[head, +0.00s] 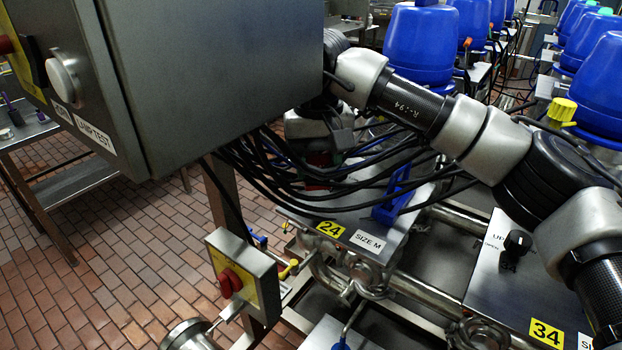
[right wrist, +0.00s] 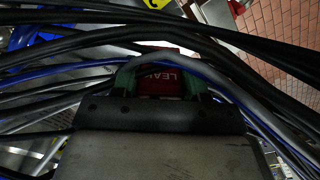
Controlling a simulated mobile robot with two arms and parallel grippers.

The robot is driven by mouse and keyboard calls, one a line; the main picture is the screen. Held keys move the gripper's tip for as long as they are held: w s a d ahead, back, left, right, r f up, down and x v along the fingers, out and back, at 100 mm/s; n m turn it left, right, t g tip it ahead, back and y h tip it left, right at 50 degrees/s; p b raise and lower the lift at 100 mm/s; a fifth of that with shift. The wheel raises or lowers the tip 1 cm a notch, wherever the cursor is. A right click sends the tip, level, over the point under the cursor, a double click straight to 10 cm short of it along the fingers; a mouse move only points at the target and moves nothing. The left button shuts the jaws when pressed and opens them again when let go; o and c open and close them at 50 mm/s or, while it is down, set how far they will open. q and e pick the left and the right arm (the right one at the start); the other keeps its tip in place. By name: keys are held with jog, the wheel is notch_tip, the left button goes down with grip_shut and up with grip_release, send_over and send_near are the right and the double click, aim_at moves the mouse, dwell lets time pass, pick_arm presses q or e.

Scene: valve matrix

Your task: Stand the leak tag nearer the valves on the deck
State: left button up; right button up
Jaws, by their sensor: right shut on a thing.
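A red leak tag (right wrist: 163,82) with white upside-down letters shows in the right wrist view, between my gripper's two greenish fingers. My right gripper (head: 318,150) is shut on it. In the head view, the gripper hangs below my wrist, behind the grey cabinet's right edge and among black cables. Only bits of red show there, so I cannot tell whether the tag touches the deck. The steel deck plate marked 24 and SIZE M (head: 392,242) lies below the gripper. The valves' blue domes (head: 421,45) stand behind and to the right. My left gripper is out of view.
A bundle of black cables (head: 270,165) hangs across the gripper's area and crosses close to the camera in the wrist view. The grey cabinet (head: 215,70) blocks the left. A blue bracket-like part (head: 392,208) stands on the plate. A red-knobbed switch box (head: 243,275) sits at front.

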aim_at(312, 180)
jog(key=shift+a+f, duration=0.35)
jog(key=shift+a, duration=0.15)
notch_tip(312, 180, down, 4)
jog(key=shift+d+r+p, duration=0.1)
jog(key=shift+p, duration=0.75)
jog(key=shift+f+b, duration=0.3)
jog(key=shift+b, duration=0.05)
jog(key=o, duration=0.9)
jog(key=shift+r, duration=0.1)
